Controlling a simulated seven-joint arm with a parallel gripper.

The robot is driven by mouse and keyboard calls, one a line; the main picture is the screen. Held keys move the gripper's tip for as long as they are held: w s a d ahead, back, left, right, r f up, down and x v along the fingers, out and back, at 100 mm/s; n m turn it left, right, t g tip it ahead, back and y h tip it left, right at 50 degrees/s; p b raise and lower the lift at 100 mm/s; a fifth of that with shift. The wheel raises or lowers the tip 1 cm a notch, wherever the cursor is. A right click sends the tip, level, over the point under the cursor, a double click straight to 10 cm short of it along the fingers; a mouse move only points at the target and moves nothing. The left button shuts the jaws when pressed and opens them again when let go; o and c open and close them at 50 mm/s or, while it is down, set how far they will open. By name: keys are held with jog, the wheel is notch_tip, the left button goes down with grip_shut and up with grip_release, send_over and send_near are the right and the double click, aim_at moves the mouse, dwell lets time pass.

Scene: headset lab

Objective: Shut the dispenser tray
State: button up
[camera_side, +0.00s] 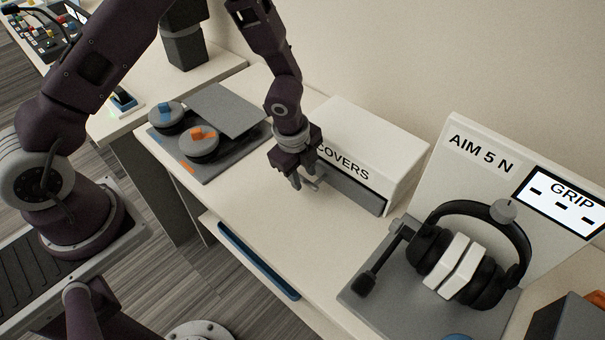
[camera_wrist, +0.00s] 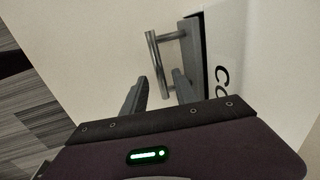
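The dispenser is a white box (camera_side: 374,142) labelled COVERS, on the table against the wall. Its dark grey tray front (camera_side: 355,190) runs along the lower face; it also shows in the wrist view (camera_wrist: 192,62). A metal bar handle (camera_wrist: 154,62) stands out from the tray front. My gripper (camera_side: 303,185) is at the handle, pointing down. In the wrist view my gripper (camera_wrist: 161,76) has its fingers apart, with the handle's near end between them. Contact cannot be told.
A grey stand with a black headset (camera_side: 427,245) and white pads is at right, before a sign board (camera_side: 478,145). A grey plate with two round pods (camera_side: 199,143) lies left. A blue-edged drawer or tray (camera_side: 258,262) sits under the table's front edge.

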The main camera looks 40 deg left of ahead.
notch_tip(320, 180, up, 6)
jog(key=s, duration=0.1)
jog(key=shift+s+r, duration=0.15)
jog(key=shift+r, duration=0.05)
jog(key=shift+r, duration=0.1)
jog(key=s+a+r+n+t+y, duration=0.1)
jog(key=s+a+r+n, duration=0.25)
jog(key=r, duration=0.55)
jog(key=s+a+r+n+t+y, duration=0.1)
jog(key=s+a+r+n, duration=0.3)
jog(key=r, duration=0.5)
jog(key=s+d+r+n+h, duration=0.1)
jog(key=s+r+n, duration=0.2)
jog(key=s+n, duration=0.2)
jog(key=s+d+r+n+t+h, duration=0.1)
jog(key=s+r+n, duration=0.2)
jog(key=s, duration=0.7)
jog(key=shift+s+r+n, duration=0.4)
jog(key=shift+n, duration=0.85)
